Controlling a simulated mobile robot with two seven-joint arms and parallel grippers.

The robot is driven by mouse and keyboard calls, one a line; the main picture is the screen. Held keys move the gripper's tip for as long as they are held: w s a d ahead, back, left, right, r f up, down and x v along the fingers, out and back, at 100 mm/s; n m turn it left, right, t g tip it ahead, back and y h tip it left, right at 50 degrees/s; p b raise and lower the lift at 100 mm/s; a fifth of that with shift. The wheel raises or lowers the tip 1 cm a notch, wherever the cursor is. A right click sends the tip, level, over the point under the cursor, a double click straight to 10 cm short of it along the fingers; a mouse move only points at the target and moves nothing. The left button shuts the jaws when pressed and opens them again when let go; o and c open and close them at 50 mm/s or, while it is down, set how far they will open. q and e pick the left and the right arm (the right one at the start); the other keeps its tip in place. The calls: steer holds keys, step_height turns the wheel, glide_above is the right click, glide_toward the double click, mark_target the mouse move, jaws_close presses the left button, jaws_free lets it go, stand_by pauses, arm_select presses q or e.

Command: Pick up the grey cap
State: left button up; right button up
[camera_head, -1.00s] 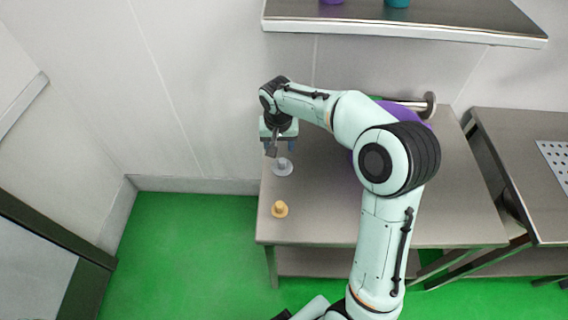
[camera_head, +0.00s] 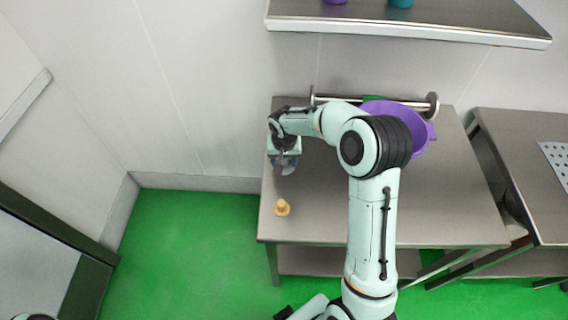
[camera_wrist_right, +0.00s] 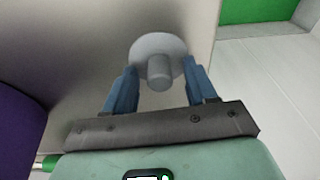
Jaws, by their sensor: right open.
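The grey cap (camera_wrist_right: 159,57) lies on the steel table, a round disc with a stubby knob, in the right wrist view. In the head view the grey cap (camera_head: 288,170) is mostly hidden under my right gripper (camera_head: 284,165). In the right wrist view my right gripper (camera_wrist_right: 158,88) is open, with its blue fingers on either side of the cap's knob and nothing held. I cannot tell whether the fingers touch the cap. My left gripper is not in view.
An orange cap (camera_head: 282,208) sits on the steel table (camera_head: 320,210) nearer its front edge. A purple basin (camera_head: 425,130) stands at the back, partly behind my arm, near a metal rail (camera_head: 330,100). A shelf (camera_head: 410,32) hangs above. The table's front middle is clear.

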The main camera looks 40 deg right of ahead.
jaws_close()
steer(key=shift+r, duration=0.15)
